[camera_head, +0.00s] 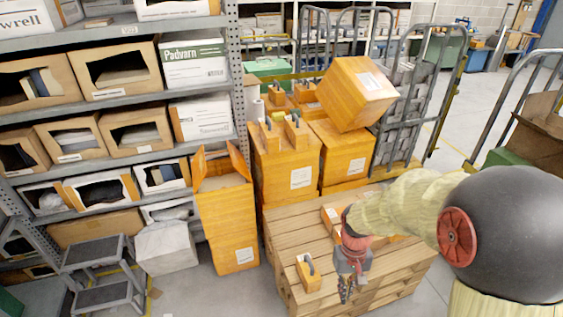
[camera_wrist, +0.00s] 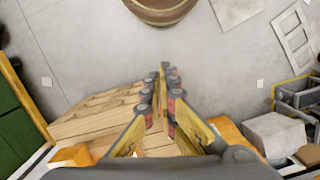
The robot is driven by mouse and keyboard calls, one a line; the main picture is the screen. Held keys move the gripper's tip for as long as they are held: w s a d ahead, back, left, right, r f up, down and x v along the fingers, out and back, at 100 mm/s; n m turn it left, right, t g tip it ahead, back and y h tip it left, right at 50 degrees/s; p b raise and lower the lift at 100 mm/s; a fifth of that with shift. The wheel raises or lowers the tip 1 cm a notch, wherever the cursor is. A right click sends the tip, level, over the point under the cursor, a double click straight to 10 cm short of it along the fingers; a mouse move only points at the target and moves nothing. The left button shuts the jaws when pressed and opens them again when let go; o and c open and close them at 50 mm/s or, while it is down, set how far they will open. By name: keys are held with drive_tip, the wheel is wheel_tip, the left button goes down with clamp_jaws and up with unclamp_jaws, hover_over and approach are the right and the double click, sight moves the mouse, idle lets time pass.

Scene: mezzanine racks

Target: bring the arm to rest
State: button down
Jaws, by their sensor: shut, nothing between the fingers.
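My gripper (camera_head: 346,290) hangs fingers-down in the head view, in front of a slatted wooden crate or pallet stack (camera_head: 292,283). In the wrist view my gripper (camera_wrist: 164,72) has its two fingers together with nothing between them. My arm reaches in from the right. A small orange box with a dark handle (camera_head: 309,274) sits on the slatted top, left of my gripper and apart from it. Another orange item (camera_head: 331,216) lies on the slats behind my wrist and is partly hidden.
Tall orange cartons (camera_head: 290,163) stand behind the slatted top, one tilted carton (camera_head: 356,93) on them. An open carton (camera_head: 227,220) stands left. A grey step stool (camera_head: 97,258) stands before the loaded rack (camera_head: 112,95). A caged trolley (camera_head: 420,90) stands behind. Bare floor (camera_head: 195,295) shows at front left.

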drive_tip(key=s+r+t, duration=0.3)
drive_tip(key=s+r, duration=0.3)
drive_tip(key=r, duration=0.6)
drive_tip(key=s+d+r+t, duration=0.1)
drive_tip(key=s+r+t, duration=0.3)
drive_tip(key=r, duration=0.8)
drive_tip(key=s, duration=0.2)
drive_tip(key=shift+s+r+m, duration=0.3)
drive_tip(key=shift+s, duration=0.1)
